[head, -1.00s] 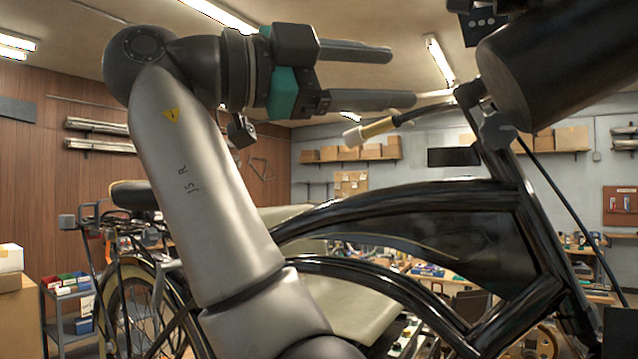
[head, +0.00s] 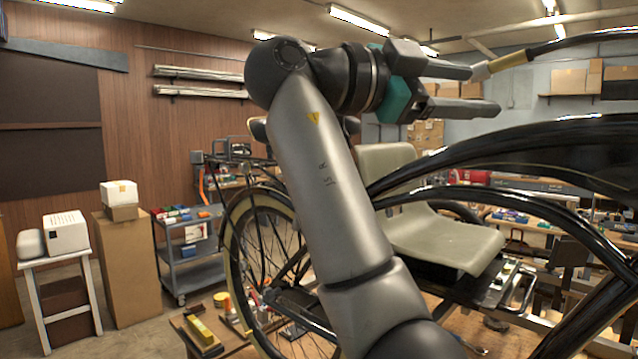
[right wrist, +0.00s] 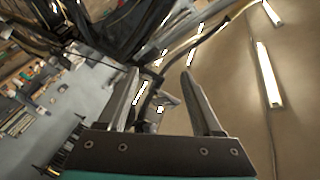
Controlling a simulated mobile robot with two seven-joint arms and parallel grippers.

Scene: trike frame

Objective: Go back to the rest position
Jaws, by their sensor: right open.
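My right gripper (head: 484,90) is open and empty. It is raised in the upper middle of the head view, its fingers pointing right. In the right wrist view my right gripper (right wrist: 160,78) has its two fingers apart with nothing between them. The black trike frame (head: 480,195) curves past below and right of the gripper. A cable end with a yellowish sleeve (head: 507,62) and pale tip is by the upper fingertip; I cannot tell whether they touch. My left gripper is not in view.
The trike's pale seat (head: 445,240) and spoked wheel (head: 235,260) stand behind my right arm. A grey cart (head: 190,258), a cardboard box (head: 128,265) and a white stool (head: 62,290) are at left. A workbench with parts is at right. Floor shows between the stool and cart.

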